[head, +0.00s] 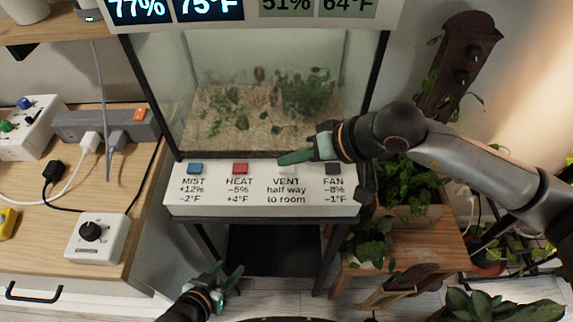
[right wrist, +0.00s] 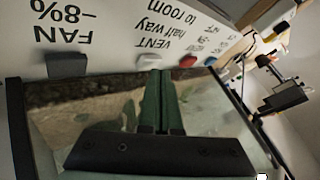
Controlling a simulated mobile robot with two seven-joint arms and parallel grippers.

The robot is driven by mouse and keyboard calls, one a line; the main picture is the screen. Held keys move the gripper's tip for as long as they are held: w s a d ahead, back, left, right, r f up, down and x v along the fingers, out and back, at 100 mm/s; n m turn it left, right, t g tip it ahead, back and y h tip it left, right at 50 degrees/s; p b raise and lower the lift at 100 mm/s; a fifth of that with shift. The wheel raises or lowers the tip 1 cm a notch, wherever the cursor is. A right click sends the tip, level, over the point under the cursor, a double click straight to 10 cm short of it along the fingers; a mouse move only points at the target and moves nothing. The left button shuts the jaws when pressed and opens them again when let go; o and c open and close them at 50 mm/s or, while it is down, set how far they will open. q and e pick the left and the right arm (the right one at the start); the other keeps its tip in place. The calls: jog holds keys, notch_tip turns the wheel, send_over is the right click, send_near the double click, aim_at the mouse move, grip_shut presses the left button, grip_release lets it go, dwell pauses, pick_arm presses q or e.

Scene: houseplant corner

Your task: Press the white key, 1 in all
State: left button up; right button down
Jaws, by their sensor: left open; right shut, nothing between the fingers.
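The white key (head: 288,169) sits above the VENT label on the white key panel in front of the glass tank. In the head view my right gripper's fingers partly cover it. The white key (right wrist: 149,62) is clearer in the right wrist view. My right gripper (head: 280,160) is shut and empty, with its green fingertips (right wrist: 158,73) right beside the white key; I cannot tell whether they touch it. The blue key (head: 195,168), red key (head: 240,168) and dark key (head: 334,168) share the panel (head: 212,208). My left gripper (head: 230,275) is open and empty, low in front of the panel.
The glass tank (head: 255,60) holds small plants; displays above it read 77%, 75°F, 51% and 64°F. A desk on the left carries a power strip (head: 90,124) and a dial box (head: 97,238). Potted plants (head: 405,190) stand on a wooden stand at the right, under my right arm.

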aim_at(292, 171)
jog(key=shift+f, duration=0.15)
jog(key=shift+f+b, duration=0.3)
jog(key=shift+b, duration=0.4)
dwell(0.6)
jog(key=shift+r, duration=0.85)
jog(key=shift+r, duration=0.1)
jog(key=shift+r+p, duration=0.3)
jog(key=shift+r, duration=0.25)
jog(key=shift+r+p, duration=0.55)
jog(key=shift+r, duration=1.35)
